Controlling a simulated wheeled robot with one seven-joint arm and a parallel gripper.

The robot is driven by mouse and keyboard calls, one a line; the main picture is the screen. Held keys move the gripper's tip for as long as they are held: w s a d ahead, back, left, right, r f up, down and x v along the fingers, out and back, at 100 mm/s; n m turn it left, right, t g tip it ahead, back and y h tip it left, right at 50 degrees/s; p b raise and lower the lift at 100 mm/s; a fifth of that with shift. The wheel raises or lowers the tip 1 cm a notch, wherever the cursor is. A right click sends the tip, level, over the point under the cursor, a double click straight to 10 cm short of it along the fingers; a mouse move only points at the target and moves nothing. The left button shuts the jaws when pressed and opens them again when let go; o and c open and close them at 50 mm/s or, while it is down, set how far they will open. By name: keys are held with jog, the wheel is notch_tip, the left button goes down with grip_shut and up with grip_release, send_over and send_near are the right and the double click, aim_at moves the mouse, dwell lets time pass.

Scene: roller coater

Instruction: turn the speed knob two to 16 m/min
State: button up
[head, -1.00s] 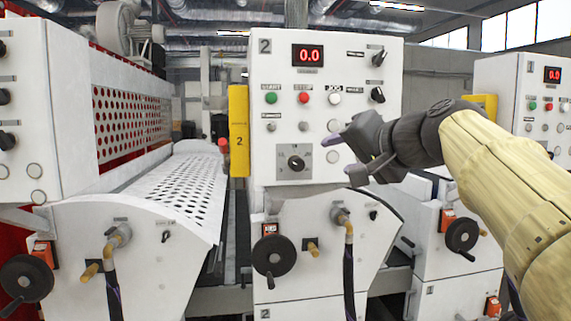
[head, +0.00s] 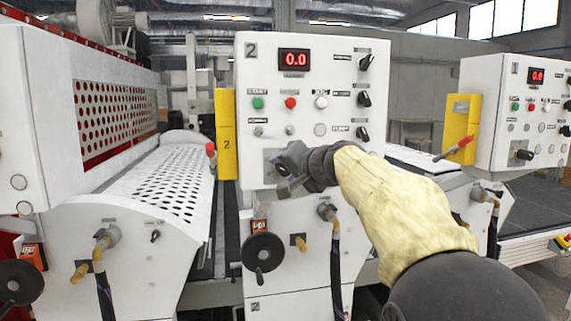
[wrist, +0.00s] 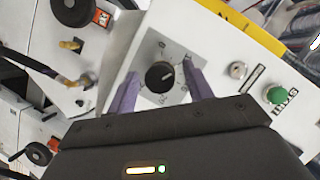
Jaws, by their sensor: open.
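The speed knob (wrist: 159,75) is a round black dial on a grey square scale plate (wrist: 150,50), low on the white panel marked 2 (head: 320,75). My gripper (wrist: 161,70) is open, with its two purple fingers on either side of the knob in the wrist view; I cannot tell whether they touch it. In the head view my gripper (head: 290,178) is in front of the panel's lower part and hides the knob. The red display (head: 295,59) on panel 2 reads 0.0.
Above are a green button (head: 258,103), a red button (head: 291,103) and black switches (head: 364,99). A yellow box (head: 227,135) is on the panel's left edge. A black handwheel (head: 263,252) is below. Panel 1 (head: 490,95) stands at the right.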

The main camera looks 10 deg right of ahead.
jog(key=shift+w+a+f, duration=0.1)
jog(key=shift+w, duration=0.15)
jog(key=c, duration=1)
jog(key=shift+o, duration=0.2)
